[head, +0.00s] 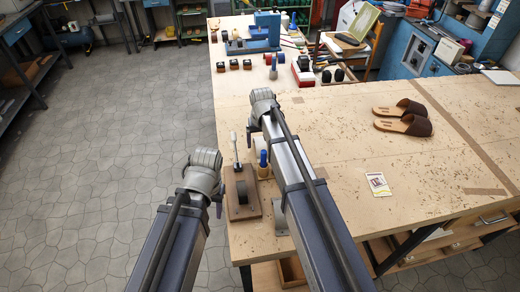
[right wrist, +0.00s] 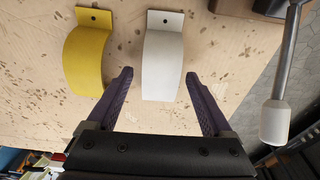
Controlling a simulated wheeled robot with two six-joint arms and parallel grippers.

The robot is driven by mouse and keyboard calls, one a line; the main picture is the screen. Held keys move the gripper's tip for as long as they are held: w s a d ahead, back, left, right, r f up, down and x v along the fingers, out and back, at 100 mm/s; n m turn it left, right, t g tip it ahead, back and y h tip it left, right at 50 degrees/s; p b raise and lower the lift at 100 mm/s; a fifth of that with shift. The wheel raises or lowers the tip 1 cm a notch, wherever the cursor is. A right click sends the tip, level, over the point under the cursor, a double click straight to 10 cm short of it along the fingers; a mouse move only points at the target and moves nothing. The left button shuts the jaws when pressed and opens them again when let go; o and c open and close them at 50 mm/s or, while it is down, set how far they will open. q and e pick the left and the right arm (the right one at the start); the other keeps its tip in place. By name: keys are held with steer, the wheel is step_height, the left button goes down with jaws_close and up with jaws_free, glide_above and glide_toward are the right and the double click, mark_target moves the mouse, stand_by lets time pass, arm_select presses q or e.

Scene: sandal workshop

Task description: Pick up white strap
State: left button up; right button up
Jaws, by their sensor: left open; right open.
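The white strap (right wrist: 163,65) is a curved band with a holed flat tab at its top end. In the right wrist view my right gripper (right wrist: 159,76) is open, with one finger on each side of the strap's lower part. I cannot tell whether a finger touches it. In the head view a pale piece (head: 260,143) beside my right arm seems to be this strap, partly hidden. My left gripper (head: 219,206) is open, mostly hidden below its wrist near the table's left edge.
A yellow strap (right wrist: 88,60) lies left of the white one. A lever with a white handle (right wrist: 275,122) stands at the right, on a wooden base (head: 242,208). A blue-topped tool (head: 263,159) stands close by. Brown sandals (head: 405,118) and a card (head: 378,184) lie further right.

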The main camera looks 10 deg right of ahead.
steer(key=shift+r, duration=0.1)
steer(key=shift+c, duration=0.2)
jaws_close()
stand_by(0.4)
